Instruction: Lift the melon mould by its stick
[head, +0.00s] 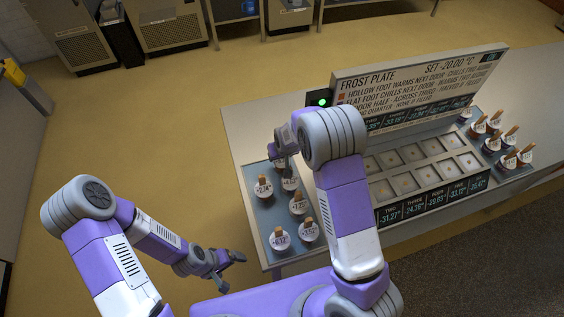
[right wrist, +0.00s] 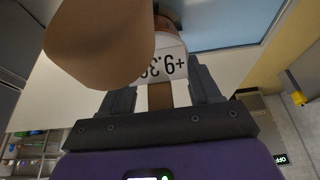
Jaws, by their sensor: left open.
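No mould shows the name melon. Several white-labelled moulds with brown sticks stand in the left tray (head: 251,208), one at its front (head: 279,241). My right gripper (head: 284,152) is at the back of this tray, partly hidden by my arm. In the right wrist view, its two fingers (right wrist: 163,92) stand apart on either side of a brown stick (right wrist: 160,97), with gaps beside it. My left gripper (head: 230,272) is open and empty, off the counter's front left.
A large tan rounded piece (right wrist: 100,40) blocks the upper left of the wrist view. The frost plate (head: 411,166) has several square wells before an upright sign (head: 420,75). More sticked moulds (head: 494,143) stand in the right tray.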

